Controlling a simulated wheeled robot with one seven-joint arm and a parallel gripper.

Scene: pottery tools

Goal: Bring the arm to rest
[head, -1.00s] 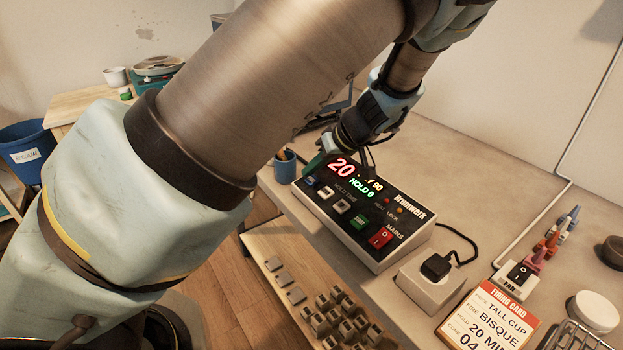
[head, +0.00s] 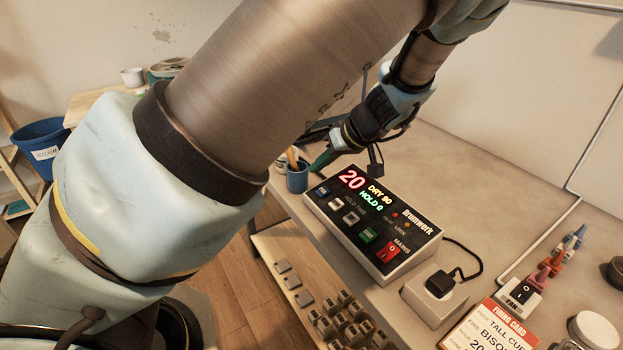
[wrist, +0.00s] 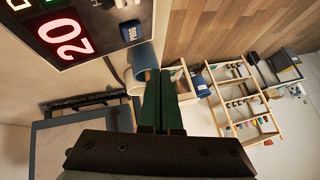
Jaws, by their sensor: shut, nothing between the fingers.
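My gripper (head: 318,165) is in the head view, beyond the far left corner of the kiln controller (head: 372,222), above the table and close to a blue cup with tools (head: 297,178). Its green fingers are together and hold nothing. They also show in the wrist view (wrist: 161,75), pointing toward the blue cup (wrist: 142,62). The controller is a black and white box with a lit display reading 20, DRY 90 and HOLD 0. It has several buttons and a red mains switch (head: 393,248). My arm crosses the head view and hides part of the table.
A white socket box (head: 433,300) with a black plug stands right of the controller. A fan switch (head: 519,294) and a firing card (head: 490,325) lie farther right. Below is a shelf with small grey blocks (head: 340,320). A dark-framed object (wrist: 82,145) lies near my gripper.

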